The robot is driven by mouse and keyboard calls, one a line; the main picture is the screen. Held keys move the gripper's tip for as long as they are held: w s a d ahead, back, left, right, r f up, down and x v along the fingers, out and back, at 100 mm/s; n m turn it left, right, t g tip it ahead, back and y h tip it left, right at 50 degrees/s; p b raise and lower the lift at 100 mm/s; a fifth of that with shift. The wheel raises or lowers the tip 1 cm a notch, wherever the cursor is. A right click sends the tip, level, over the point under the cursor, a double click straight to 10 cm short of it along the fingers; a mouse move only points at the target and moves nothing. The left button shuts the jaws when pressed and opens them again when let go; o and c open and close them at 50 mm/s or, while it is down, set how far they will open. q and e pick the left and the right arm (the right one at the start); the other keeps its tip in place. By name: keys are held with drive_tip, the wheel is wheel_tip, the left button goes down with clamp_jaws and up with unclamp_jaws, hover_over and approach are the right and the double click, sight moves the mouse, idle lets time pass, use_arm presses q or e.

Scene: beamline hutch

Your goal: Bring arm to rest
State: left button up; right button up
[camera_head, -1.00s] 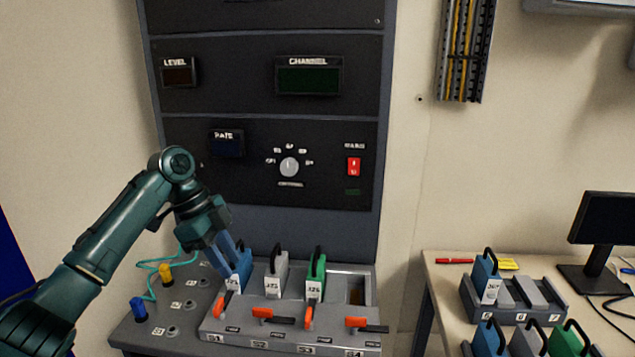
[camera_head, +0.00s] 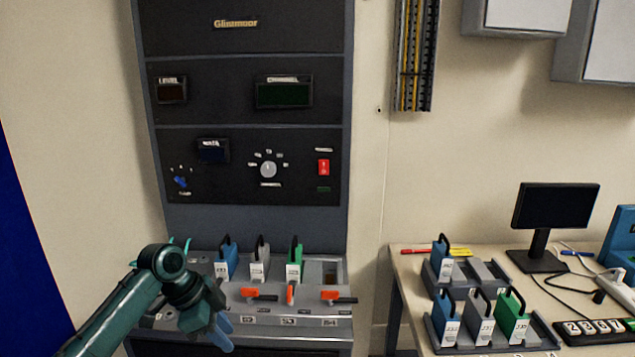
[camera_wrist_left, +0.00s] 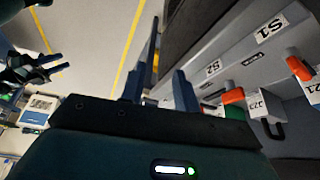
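My left arm comes in at the lower left of the head view. Its gripper (camera_head: 222,332) hangs in front of the slot console, below the blue module, holding nothing. In the left wrist view its two fingers (camera_wrist_left: 158,88) stand apart with nothing between them. My right gripper (camera_wrist_left: 55,62) shows small at the left edge of the left wrist view, its two fingers apart and empty; it is outside the head view.
The console (camera_head: 262,311) holds a blue module (camera_head: 226,261), a grey module (camera_head: 259,262) and a green module (camera_head: 295,261); its rightmost slot is empty. Orange levers (camera_head: 338,297) stand in front. At right, a table (camera_head: 409,268) carries module racks and a monitor (camera_head: 555,207).

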use_arm(q)
drive_tip(key=s+d+f+n+t, duration=0.25)
drive_tip(key=s+f, duration=0.25)
drive_tip(key=f, duration=0.3)
drive_tip(key=s+d+f+n+t, duration=0.1)
drive_tip(key=s+d+f+n, duration=0.3)
drive_tip(key=f, duration=0.4)
drive_tip(key=s+a+f+n+t, duration=0.1)
drive_tip(key=s+a+n+t, duration=0.1)
drive_tip(key=s, duration=0.7)
drive_tip(key=s+a+f+n+t+y, duration=0.1)
drive_tip(key=s+n+t, duration=0.2)
drive_tip(key=s, duration=0.5)
drive_tip(key=shift+s+a+n+y, duration=0.3)
drive_tip(key=shift+s+a+n, duration=0.05)
drive_tip(key=shift+n, duration=0.4)
drive_tip(key=shift+d, duration=0.1)
